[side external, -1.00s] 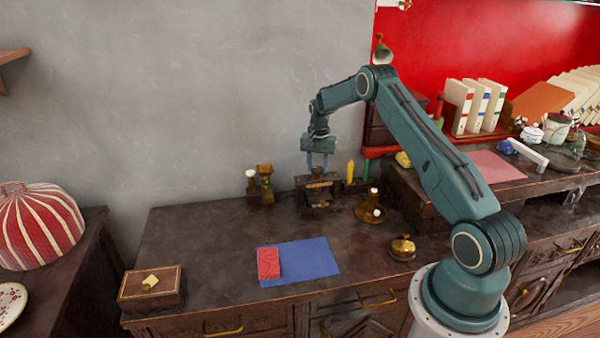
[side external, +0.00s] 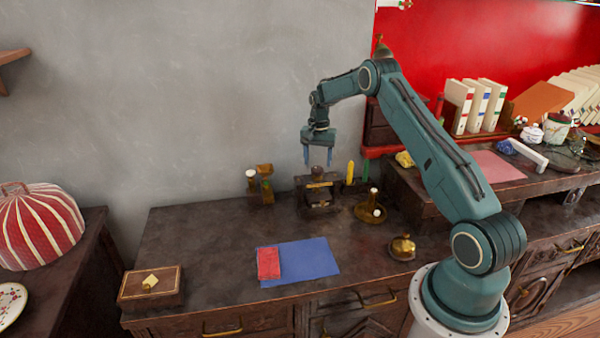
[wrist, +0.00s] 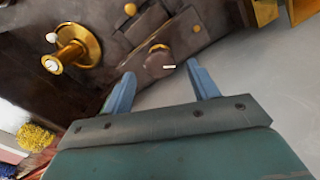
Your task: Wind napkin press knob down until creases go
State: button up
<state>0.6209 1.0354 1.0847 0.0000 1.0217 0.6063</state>
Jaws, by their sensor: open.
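The napkin press (side external: 318,192) is a small dark wooden frame with brass parts, standing at the back of the dark cabinet top. Its round dark knob (side external: 318,170) sits on top; in the wrist view the knob (wrist: 160,60) shows a small white mark. My gripper (side external: 318,161) is open and empty, pointing down just above the knob. In the wrist view the blue fingers of my gripper (wrist: 160,80) stand apart, one on each side of the knob's line. I cannot see any napkin inside the press.
A brass candlestick-like piece (side external: 370,208) stands right of the press, and a brass-and-wood stand (side external: 260,185) is on its left. A blue cloth (side external: 310,262) with a red folded cloth (side external: 268,263) lies in front.

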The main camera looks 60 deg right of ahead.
aim_at(317, 168)
notch_tip(317, 168, up, 11)
jog(key=shift+r, duration=0.15)
dwell(0.4)
jog(key=s+a+r+n+t, duration=0.1)
jog(key=s+a+r+n, duration=0.3)
jog(key=a+r, duration=0.6)
jog(key=s+a+r+n+t, duration=0.25)
jog(key=s+a+r, duration=0.45)
jog(key=a, duration=0.5)
jog(key=s+a+f+n+t, duration=0.1)
jog(key=s+a+n, duration=0.2)
jog(key=s+a, duration=0.3)
jog(key=s+a+f+n+t, duration=0.1)
jog(key=s+a+n, duration=0.3)
jog(key=s, duration=1.1)
jog(key=shift+a, duration=1.8)
